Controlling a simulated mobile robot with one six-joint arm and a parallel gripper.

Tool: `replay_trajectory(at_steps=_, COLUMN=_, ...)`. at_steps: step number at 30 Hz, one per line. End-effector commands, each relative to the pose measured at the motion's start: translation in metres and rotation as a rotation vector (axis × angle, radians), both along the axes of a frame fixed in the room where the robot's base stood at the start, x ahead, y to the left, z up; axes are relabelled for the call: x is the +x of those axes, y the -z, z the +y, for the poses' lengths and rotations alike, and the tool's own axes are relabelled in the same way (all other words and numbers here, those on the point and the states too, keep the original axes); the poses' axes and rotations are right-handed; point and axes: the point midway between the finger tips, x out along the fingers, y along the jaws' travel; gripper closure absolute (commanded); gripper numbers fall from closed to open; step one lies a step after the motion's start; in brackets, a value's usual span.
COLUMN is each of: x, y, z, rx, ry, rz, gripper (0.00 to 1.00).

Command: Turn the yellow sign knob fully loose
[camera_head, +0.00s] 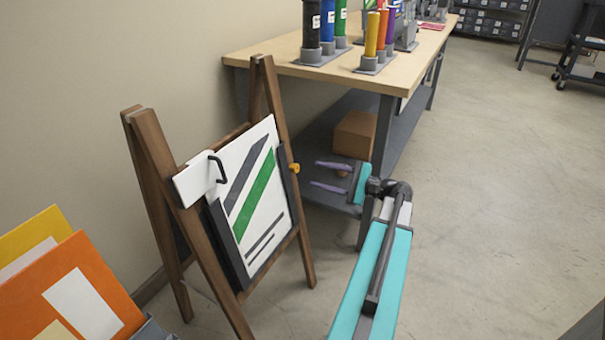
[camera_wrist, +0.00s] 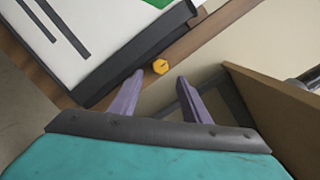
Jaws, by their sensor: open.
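The yellow sign knob (camera_head: 294,168) sits on the right side of the wooden A-frame sign stand (camera_head: 160,165), beside the dark edge of the sign panel. The white sign panel (camera_head: 262,210) has dark and green stripes. My gripper (camera_head: 317,174) is open and empty, to the right of the knob and apart from it, its purple fingers pointing toward the stand. In the wrist view the knob (camera_wrist: 160,67) shows just beyond and between the two open fingertips of my gripper (camera_wrist: 160,78).
A wooden workbench (camera_head: 350,72) with colored rolls stands behind my gripper. A cardboard box (camera_head: 355,135) lies on its lower shelf. Orange and yellow folders (camera_head: 65,285) stand at the lower left. The floor (camera_head: 500,180) to the right is clear.

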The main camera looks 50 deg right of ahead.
Motion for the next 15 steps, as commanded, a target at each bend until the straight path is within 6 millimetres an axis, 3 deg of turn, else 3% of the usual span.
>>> replay_trajectory(at_steps=9, x=0.041, y=0.001, z=0.017, rx=0.0, ry=-0.002, rz=-0.001, gripper=0.57)
replay_trajectory(at_steps=15, x=0.058, y=0.0, z=0.023, rx=0.0, ry=-0.001, rz=-0.001, gripper=0.57)
